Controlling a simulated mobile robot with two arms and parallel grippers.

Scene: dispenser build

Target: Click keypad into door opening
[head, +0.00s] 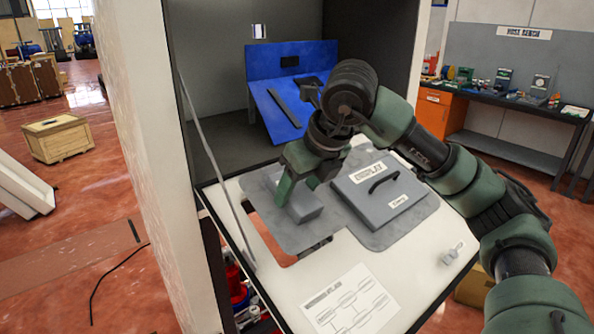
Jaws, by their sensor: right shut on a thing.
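My right gripper (298,190), with green fingers, reaches down over the white door panel (284,292) and is shut on a grey block, which looks like the keypad (303,211). The keypad is over the grey area of the panel, at the edge of the door opening (272,240). Red floor shows through the opening. The fingers hide part of the keypad, and I cannot tell whether it touches the panel or how it sits against the opening's edges. My left gripper is not in view.
A grey lidded box with a black handle (382,197) sits right of the keypad. A printed sheet (350,302) and a small light part (454,252) lie on the panel. A blue stand (292,62) is inside the cabinet behind. A white wall edge (140,120) rises at left.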

